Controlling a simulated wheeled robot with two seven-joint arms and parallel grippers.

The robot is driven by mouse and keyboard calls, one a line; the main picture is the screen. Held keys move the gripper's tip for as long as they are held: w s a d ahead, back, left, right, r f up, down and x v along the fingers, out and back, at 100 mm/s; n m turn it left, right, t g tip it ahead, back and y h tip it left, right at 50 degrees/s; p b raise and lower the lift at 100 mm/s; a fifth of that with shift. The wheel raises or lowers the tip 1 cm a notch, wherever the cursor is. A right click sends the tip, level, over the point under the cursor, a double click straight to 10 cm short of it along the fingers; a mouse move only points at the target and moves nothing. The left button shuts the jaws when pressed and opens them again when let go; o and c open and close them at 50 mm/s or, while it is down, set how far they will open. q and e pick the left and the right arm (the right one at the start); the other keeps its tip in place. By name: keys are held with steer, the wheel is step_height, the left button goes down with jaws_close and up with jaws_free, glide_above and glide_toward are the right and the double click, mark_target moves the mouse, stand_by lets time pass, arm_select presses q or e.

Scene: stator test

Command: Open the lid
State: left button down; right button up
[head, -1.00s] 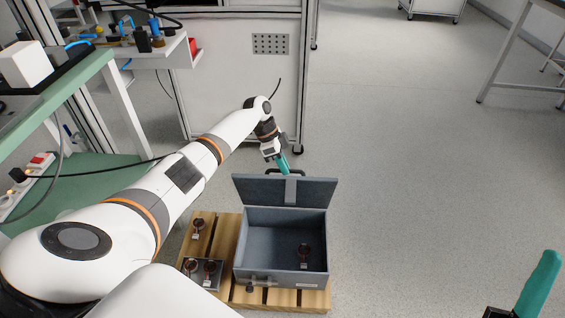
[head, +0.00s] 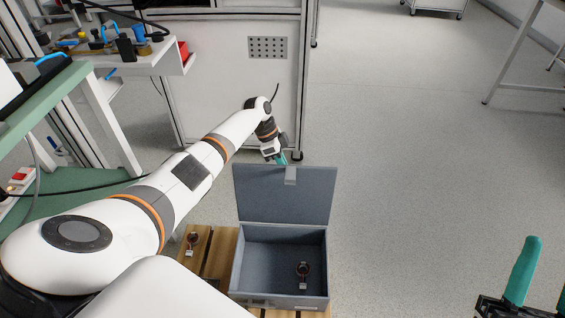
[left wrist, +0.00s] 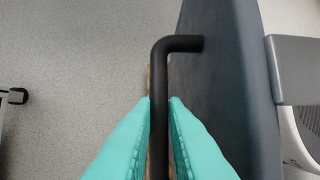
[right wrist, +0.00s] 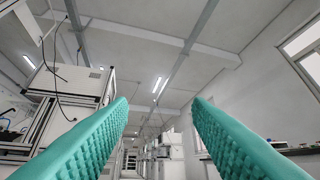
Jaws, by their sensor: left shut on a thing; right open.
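The grey box (head: 238,285) sits low in the head view with its lid (head: 265,200) raised at the back, leaning away from the opening. My left gripper (head: 282,158) is at the lid's top edge. In the left wrist view, its teal fingers (left wrist: 160,105) are shut on the black bar handle (left wrist: 185,43) of the lid. The handle is hidden behind the lid in the head view. My right gripper (head: 522,272) is at the lower right, away from the box. The right wrist view shows its fingers (right wrist: 160,110) open and empty.
A dark round part (head: 303,270) lies inside the box. Another (head: 192,240) is on the wooden pallet (head: 222,250) left of the box. A workbench (head: 75,85) and a white cabinet (head: 240,90) stand behind. The floor on the right is clear.

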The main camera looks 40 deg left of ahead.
arm_select(q)
steer(key=shift+s+d+f, duration=0.2)
steer(key=shift+s+f, duration=0.15)
steer(key=shift+f, duration=0.2)
steer(key=c, duration=1.8)
jaws_free()
steer(key=shift+c, duration=0.2)
steer(key=o, duration=0.4)
steer(key=shift+w, duration=0.2)
steer(key=shift+a+r, duration=0.1)
steer(key=shift+r, duration=0.05)
steer(key=shift+a+r, duration=0.15)
steer(key=shift+r, duration=0.1)
steer(key=p+v, duration=0.3)
steer(key=v, duration=0.8)
steer(key=shift+w+a+r+p, duration=0.1)
steer(key=shift+r+p, duration=0.05)
steer(key=shift+p, duration=0.15)
arm_select(e)
steer(key=w+f+g+h, duration=0.3)
steer(key=w+f+g, duration=0.1)
steer(key=f+g, duration=0.5)
step_height(320, 180, down, 2)
steer(key=shift+w+d+f, duration=0.15)
steer(key=shift+w+d, duration=0.1)
steer(key=shift+d, duration=0.05)
arm_select(q)
steer(key=shift+c, duration=0.6)
